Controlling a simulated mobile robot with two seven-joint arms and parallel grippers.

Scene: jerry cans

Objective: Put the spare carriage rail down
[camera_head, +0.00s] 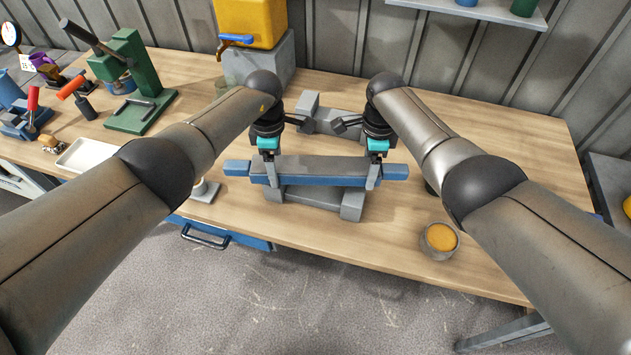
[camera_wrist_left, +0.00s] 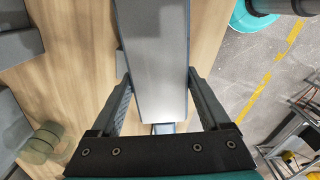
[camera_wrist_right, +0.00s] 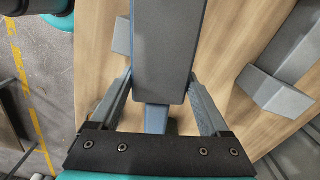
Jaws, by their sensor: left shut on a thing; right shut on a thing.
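The spare carriage rail (camera_head: 320,171) is a long bar with a grey top and blue sides and ends. It lies level, left to right, across the front of the bench. My left gripper (camera_head: 271,174) is shut on it near its left end, and my right gripper (camera_head: 374,175) is shut on it near its right end. In the left wrist view the rail (camera_wrist_left: 160,60) runs between both fingers; in the right wrist view the rail (camera_wrist_right: 167,60) does too. A grey stand (camera_head: 318,196) is directly under the rail. I cannot tell whether they touch.
Another grey stand (camera_head: 335,122) is behind the rail on the wooden bench (camera_head: 480,140). An orange-filled cup (camera_head: 440,238) stands near the front edge at right. A green press (camera_head: 140,85), a white tray (camera_head: 88,155) and a yellow container (camera_head: 250,22) are at left and back.

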